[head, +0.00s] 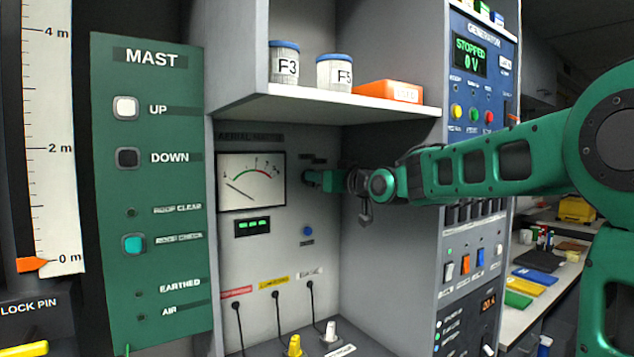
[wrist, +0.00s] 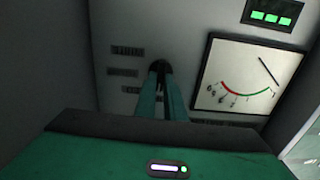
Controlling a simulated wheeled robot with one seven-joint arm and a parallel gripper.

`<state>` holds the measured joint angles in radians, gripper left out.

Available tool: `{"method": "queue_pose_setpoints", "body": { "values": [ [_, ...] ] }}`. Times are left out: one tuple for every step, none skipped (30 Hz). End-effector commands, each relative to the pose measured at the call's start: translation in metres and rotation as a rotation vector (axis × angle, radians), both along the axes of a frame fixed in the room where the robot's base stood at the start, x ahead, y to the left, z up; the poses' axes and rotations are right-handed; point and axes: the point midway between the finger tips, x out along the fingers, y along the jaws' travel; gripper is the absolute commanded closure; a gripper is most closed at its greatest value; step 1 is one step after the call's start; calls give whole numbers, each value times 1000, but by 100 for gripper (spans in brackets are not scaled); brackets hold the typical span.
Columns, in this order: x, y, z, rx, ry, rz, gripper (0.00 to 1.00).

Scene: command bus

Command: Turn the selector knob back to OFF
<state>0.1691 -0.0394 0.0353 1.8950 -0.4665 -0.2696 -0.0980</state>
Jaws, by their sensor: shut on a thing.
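The selector knob (wrist: 159,66) is a small dark round knob on the grey back panel, seen in the wrist view. My gripper (wrist: 160,88) is shut on it, with its two green fingers close together. My fingers hide part of the knob, so I cannot tell where it points. Small dark label plates (wrist: 122,72) sit beside the knob, too dim to read. In the head view my gripper (head: 310,180) reaches into the alcove from the right and touches the back panel just right of the meter (head: 251,182).
A shelf (head: 340,105) above my gripper holds two blue-lidded jars (head: 284,64) and an orange box (head: 389,91). The generator panel (head: 482,70) stands close at the right, beside my arm. Cables (head: 278,315) hang below. The green MAST panel (head: 152,200) is at the left.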

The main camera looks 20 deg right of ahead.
Motion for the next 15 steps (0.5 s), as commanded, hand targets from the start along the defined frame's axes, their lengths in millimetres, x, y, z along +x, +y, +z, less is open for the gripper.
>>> {"method": "queue_pose_setpoints", "body": {
  "values": [
    [1, -3, -3, -14, 1, -6, 100],
    [1, -3, -3, -21, -1, -6, 100],
    [1, -3, -3, -28, -4, -6, 100],
    [1, -3, -3, -33, -5, -6, 100],
    [1, -3, -3, -37, -7, -6, 100],
    [1, -3, -3, -42, -7, -6, 100],
    [1, -3, -3, -44, -8, -6, 100],
    [1, -3, -3, -45, -8, -6, 100],
    [1, -3, -3, -47, -9, -6, 100],
    [1, -3, -3, -47, -9, -6, 100],
    [1, -3, -3, -48, -9, -6, 100],
    [1, -3, -3, -48, -9, -6, 100],
    [1, -3, -3, -47, -9, -6, 100],
    [1, -3, -3, -47, -9, -6, 100],
    [1, -3, -3, -47, -9, -6, 100]
  ]
}}
